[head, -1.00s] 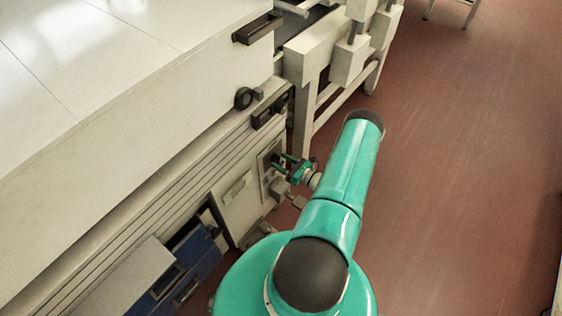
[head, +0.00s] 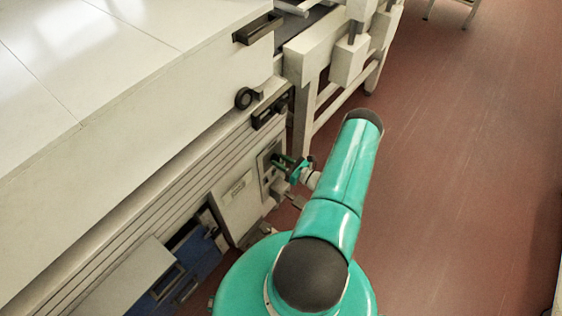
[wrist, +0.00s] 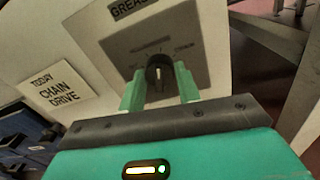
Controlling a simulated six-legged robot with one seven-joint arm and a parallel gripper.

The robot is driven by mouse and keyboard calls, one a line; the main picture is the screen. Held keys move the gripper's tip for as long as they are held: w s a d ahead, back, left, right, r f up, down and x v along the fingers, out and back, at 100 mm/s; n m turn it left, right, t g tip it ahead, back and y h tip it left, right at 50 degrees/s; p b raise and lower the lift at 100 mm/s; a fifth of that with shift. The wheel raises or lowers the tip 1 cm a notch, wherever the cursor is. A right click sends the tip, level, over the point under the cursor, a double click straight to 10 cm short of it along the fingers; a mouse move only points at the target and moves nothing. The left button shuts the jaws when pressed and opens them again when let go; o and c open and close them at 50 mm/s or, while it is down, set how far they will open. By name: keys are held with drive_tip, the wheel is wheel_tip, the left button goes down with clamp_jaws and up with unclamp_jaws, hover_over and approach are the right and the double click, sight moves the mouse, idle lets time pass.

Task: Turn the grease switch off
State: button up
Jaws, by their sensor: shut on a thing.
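The grease switch is a dark rotary knob (wrist: 157,64) on a grey plate (wrist: 122,47), under a label (wrist: 130,8) of which "GREAS" can be read. Small markings surround the knob's top but are too blurred to read. My gripper (wrist: 159,84) has its two green fingers on either side of the knob and is shut on it. A pale mark shows on the knob between the fingers; where the knob points is not clear. In the head view my gripper (head: 279,164) is at the small panel (head: 265,160) on the machine's side, and the knob is hidden.
A sign reading "TODAY CHAIN DRIVE" (wrist: 57,88) is left of the plate. Blue drawers (head: 195,262) stand open low on the machine. A black round knob (head: 243,98) and a pale frame (head: 305,65) are beyond. The red floor (head: 450,190) to the right is clear.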

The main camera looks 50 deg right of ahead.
drive_tip(key=shift+a+n+h, duration=0.1)
drive_tip(key=shift+n+h, duration=0.4)
drive_tip(key=shift+n, duration=7.8)
drive_tip(key=o, duration=1)
drive_tip(key=shift+r, duration=0.1)
drive_tip(key=shift+s, duration=0.1)
drive_tip(key=s, duration=0.9)
drive_tip(key=s+d, duration=0.1)
drive_tip(key=s, duration=0.3)
drive_tip(key=shift+s+d+r, duration=0.1)
drive_tip(key=shift+s+r, duration=0.2)
drive_tip(key=shift+r, duration=0.1)
